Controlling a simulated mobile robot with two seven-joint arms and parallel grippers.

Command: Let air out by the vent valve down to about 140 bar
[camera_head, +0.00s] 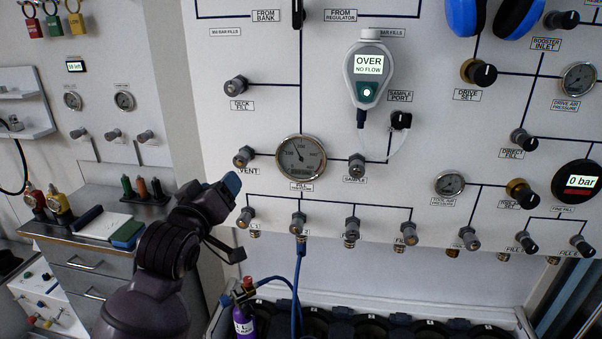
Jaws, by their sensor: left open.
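The vent valve (243,156) is a small dark knob on the white panel, left of the fill gauge and above the first fill valve (246,217). The round fill gauge (300,160) has its needle pointing up and a little left; its exact reading is too small to tell. My left gripper (235,219) is open and empty, with one blue-tipped finger just below the vent knob and the other finger lower down. It appears apart from the knob, though depth is hard to judge. My right gripper is not in view.
A blue hose (297,275) hangs from the second fill valve (301,225) towards a purple cylinder (243,322). A handheld meter (368,72) reading "OVER NO FLOW" is on the panel. A dark round display (578,187) reads 0 bar. A drawer bench (75,235) stands at left.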

